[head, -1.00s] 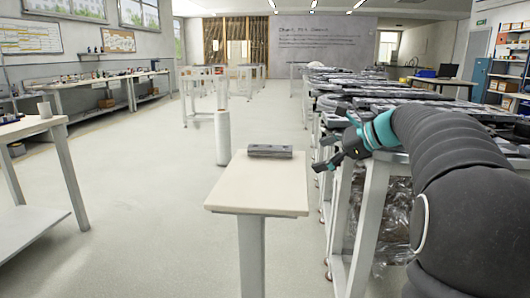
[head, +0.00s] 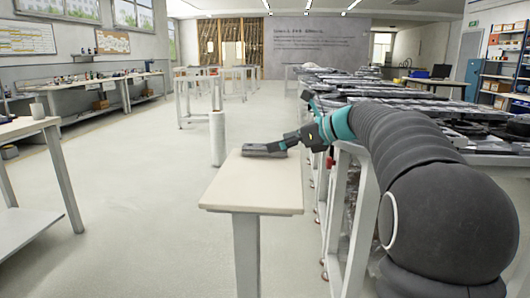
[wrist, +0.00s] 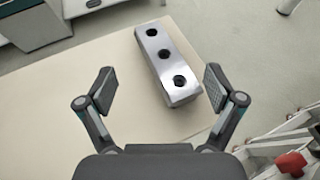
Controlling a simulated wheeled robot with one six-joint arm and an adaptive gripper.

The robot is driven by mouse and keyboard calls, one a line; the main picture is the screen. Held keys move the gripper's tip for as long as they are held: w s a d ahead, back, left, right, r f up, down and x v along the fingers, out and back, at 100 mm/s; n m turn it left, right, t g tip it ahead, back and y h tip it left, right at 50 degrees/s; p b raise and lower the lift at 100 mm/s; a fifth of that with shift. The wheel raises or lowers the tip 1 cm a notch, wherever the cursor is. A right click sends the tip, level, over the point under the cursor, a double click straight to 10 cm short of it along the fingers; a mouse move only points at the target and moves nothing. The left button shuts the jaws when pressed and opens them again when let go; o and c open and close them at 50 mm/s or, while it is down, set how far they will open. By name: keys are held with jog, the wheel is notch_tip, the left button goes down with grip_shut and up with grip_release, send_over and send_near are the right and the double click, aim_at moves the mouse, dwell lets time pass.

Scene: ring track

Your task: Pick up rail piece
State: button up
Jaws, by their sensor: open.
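The rail piece (wrist: 168,62) is a short grey metal bar with a row of 3 dark holes. It lies on the pale top of a small stand (head: 250,192). In the head view the rail piece (head: 262,150) is near the far edge of that top. My gripper (head: 291,138) is at its right end in the head view.
A long row of benches (head: 400,92) loaded with dark track parts stands right of the stand, under my arm. A white cylinder (head: 217,138) stands on the floor behind the stand. A white table (head: 30,128) is at the left. The floor between is clear.

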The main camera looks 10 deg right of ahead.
aim_at(264, 146)
jog(key=shift+x, duration=2.75)
jog(key=shift+d+r, duration=0.1)
grip_shut()
